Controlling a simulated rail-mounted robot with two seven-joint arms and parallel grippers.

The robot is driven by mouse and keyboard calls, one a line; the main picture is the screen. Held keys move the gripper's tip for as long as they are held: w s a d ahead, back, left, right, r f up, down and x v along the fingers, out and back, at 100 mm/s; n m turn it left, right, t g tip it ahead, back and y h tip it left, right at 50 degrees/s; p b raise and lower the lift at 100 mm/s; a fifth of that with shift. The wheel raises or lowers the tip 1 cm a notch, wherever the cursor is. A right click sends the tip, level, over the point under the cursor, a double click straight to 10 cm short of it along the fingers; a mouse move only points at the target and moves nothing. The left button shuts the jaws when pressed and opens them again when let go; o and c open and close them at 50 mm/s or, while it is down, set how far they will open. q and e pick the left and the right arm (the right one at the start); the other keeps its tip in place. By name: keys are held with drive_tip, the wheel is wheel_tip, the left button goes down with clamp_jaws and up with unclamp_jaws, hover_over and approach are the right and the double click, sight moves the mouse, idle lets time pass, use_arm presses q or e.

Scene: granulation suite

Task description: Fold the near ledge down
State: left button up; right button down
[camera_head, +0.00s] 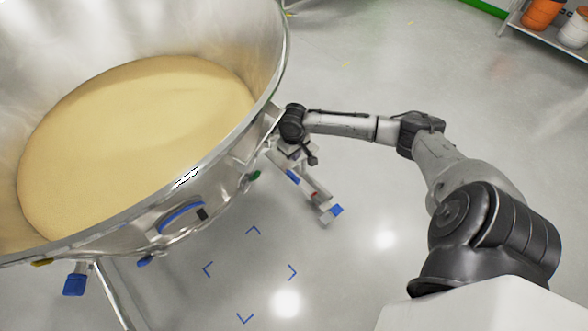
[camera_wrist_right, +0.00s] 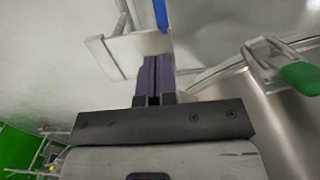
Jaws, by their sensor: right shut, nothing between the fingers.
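I cannot tell for sure which part is the near ledge. In the right wrist view a pale flat plate (camera_wrist_right: 118,55) with a blue part beside it lies just beyond the fingertips of my right gripper (camera_wrist_right: 154,62). The dark fingers are together with nothing between them. They look close to the plate; I cannot tell whether they touch it. In the head view my right arm reaches to the right side of a big steel bowl (camera_head: 268,100), and its gripper is largely hidden by the wrist and rim. My left gripper is not in view.
The bowl holds tan powder (camera_head: 140,120). A green-gripped handle (camera_wrist_right: 298,74) is right of the fingers in the wrist view. A blue handle (camera_head: 180,216) is on the bowl's near side. Floor at the front is clear.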

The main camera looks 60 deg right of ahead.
sight(294, 177)
wheel_tip(294, 177, down, 12)
drive_tip(key=b, duration=0.7)
drive_tip(key=shift+r, duration=0.15)
drive_tip(key=shift+f+b, duration=0.65)
drive_tip(key=shift+f, duration=0.2)
